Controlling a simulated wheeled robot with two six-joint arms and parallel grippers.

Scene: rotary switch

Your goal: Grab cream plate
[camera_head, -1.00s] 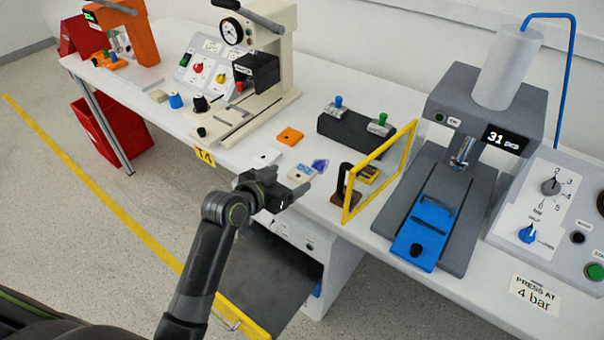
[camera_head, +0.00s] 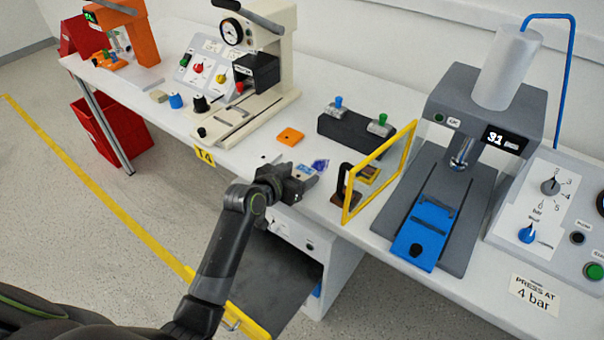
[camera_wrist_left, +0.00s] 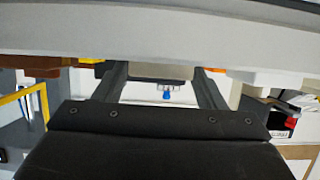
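The cream plate (camera_head: 305,170) with a blue mark lies near the front edge of the table in the head view, partly hidden by my left gripper. My left gripper (camera_head: 298,181) is low at the table edge, right at the plate's near side. In the left wrist view its two fingers (camera_wrist_left: 160,88) are spread apart. A pale block (camera_wrist_left: 150,72) shows between them, apparently the plate; I cannot tell whether the fingers touch it. My right gripper is not in view.
An orange plate (camera_head: 291,136) and a small blue-purple piece (camera_head: 320,165) lie close by. A yellow frame (camera_head: 381,170) stands to the right, before the grey press (camera_head: 440,205). A black block with knobs (camera_head: 355,130) is behind. A cream press (camera_head: 262,65) stands left.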

